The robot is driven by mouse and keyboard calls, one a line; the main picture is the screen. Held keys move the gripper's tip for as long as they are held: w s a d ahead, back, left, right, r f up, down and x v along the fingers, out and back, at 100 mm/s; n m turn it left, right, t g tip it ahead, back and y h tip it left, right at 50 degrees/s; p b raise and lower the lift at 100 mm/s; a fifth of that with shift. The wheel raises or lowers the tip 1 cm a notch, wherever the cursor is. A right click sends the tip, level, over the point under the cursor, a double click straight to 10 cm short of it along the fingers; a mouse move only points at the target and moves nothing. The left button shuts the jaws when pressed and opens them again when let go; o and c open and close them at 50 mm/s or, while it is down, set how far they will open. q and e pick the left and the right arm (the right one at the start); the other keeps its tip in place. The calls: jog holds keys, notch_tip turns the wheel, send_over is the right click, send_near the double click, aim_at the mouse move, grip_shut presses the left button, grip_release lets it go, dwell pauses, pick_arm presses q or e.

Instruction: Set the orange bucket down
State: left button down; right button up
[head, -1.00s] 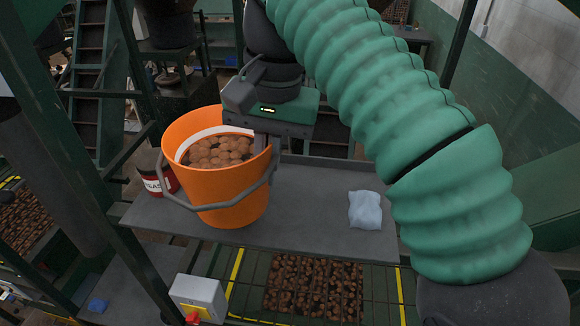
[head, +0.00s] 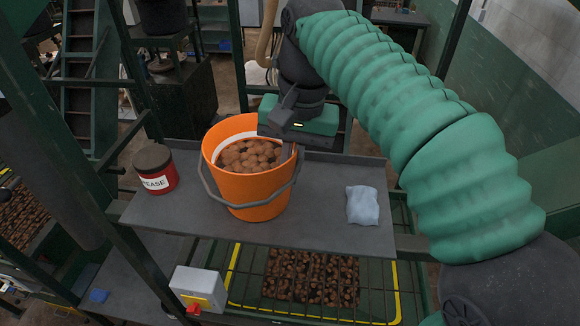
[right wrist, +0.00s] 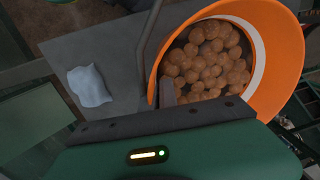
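The orange bucket (head: 250,187), full of round brown things (head: 249,156), is upright at the middle of the grey shelf (head: 330,233). Its base looks to be on the shelf or very close above it; I cannot tell for sure. Its grey handle (head: 210,192) hangs down across the front. My right gripper (head: 287,152) is at the bucket's right rim, with one finger inside it, and looks shut on the rim. In the right wrist view the bucket (right wrist: 285,60) shows with a finger (right wrist: 167,92) inside its wall. My left gripper is not in view.
A red grease can (head: 156,171) stands left of the bucket, apart from it. A pale folded cloth (head: 363,205) lies to the right. A green post and a grey switch box (head: 198,288) are at the front left. A barred grate (head: 310,280) lies below the shelf.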

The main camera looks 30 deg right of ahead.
jog(key=o, duration=0.4)
jog(key=shift+w+d+f, duration=0.2)
jog(key=shift+w+d, duration=0.1)
jog(key=shift+w, duration=0.3)
jog(key=shift+d, duration=0.25)
jog(key=shift+s+d, duration=0.1)
jog(key=shift+s, duration=0.1)
jog(key=shift+s+r, duration=0.3)
jog(key=shift+r, duration=0.5)
notch_tip(320, 180, up, 6)
jog(key=shift+w+r, duration=0.15)
jog(key=shift+s+d, duration=0.25)
jog(key=shift+s, duration=0.05)
